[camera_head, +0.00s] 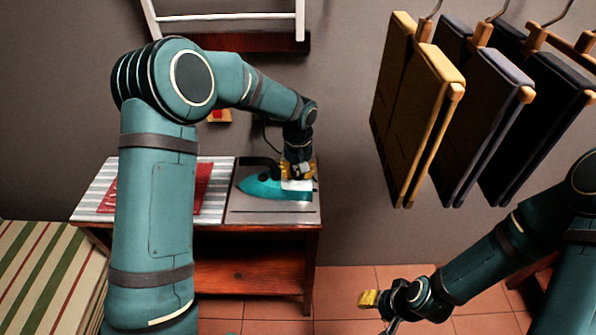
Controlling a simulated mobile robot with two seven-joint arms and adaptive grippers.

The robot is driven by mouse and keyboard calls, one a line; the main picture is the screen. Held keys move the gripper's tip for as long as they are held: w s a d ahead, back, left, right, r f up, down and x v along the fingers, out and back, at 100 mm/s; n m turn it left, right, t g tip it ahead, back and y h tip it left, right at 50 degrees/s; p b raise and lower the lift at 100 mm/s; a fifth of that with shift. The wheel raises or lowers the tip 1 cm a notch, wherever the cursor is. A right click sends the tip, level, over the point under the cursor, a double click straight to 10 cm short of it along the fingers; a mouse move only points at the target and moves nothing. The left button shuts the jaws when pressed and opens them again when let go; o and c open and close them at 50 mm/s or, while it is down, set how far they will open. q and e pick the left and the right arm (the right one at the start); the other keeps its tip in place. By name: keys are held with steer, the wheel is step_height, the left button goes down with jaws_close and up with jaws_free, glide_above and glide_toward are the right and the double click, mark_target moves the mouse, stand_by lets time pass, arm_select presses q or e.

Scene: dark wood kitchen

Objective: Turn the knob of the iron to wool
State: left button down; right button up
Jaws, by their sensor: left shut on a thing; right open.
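The teal iron (262,187) lies on the grey right part of the wooden table's top, with its pointed end to the left. A pale part of it shows at its right end, under my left gripper. My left gripper (298,175) points down and is shut on the iron at its right end. The fingers and wrist hide the knob, so its setting cannot be read. My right gripper (370,299) is open and empty, low over the tiled floor, well away from the iron.
A folded red cloth (203,187) lies on the striped left part of the table (260,234), partly behind my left arm. Folded garments (428,115) hang at the right. A striped box-like piece (38,270) stands at the lower left. Tiled floor (345,283) is free between the arms.

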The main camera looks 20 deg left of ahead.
arm_select(q)
steer(key=shift+m, duration=0.3)
steer(key=m+p, duration=0.2)
steer(key=m, duration=0.3)
steer(key=shift+m, duration=0.3)
steer(key=m+p, duration=0.1)
steer(key=m, duration=0.2)
steer(key=shift+m+p, duration=0.35)
steer(key=shift+m, duration=0.85)
steer(key=shift+f, duration=0.1)
steer(key=c, duration=1)
jaws_free()
